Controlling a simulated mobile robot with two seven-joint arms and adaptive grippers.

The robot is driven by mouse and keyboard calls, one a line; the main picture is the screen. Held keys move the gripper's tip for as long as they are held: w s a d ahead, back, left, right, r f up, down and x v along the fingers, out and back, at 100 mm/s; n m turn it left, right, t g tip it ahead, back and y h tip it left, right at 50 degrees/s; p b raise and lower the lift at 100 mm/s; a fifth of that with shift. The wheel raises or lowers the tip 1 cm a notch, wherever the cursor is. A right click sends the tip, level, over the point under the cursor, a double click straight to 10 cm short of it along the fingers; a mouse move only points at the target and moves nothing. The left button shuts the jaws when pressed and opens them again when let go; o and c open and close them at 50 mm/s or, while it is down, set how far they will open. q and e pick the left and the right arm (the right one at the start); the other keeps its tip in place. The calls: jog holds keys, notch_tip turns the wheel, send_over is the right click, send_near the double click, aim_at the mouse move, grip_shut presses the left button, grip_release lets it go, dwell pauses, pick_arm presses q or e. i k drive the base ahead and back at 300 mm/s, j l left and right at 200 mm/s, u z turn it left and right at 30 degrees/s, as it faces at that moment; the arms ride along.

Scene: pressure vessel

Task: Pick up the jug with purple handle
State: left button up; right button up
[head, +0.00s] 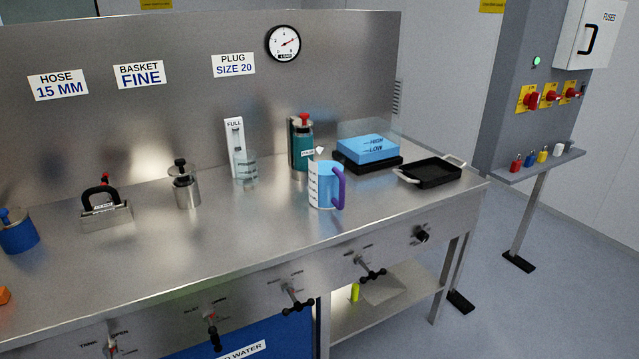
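The jug (322,186) stands upright on the steel bench, right of the middle in the head view. It is light blue and white with dark markings on its side. Its purple handle (339,187) points to the right and toward the front edge. Nothing touches the jug. Neither of my grippers shows in the head view.
Behind the jug stand a teal canister (301,148) and a clear beaker (246,171). A blue block on a black base (368,160) and a black tray (434,173) lie to its right. Valve handles (371,272) stick out below the front edge. The bench before the jug is clear.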

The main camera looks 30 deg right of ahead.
aim_at(326, 166)
jog(key=i+l+u, duration=0.15)
jog(key=l, duration=0.45)
jog(key=l+u, duration=0.15)
jog(key=l, duration=0.5)
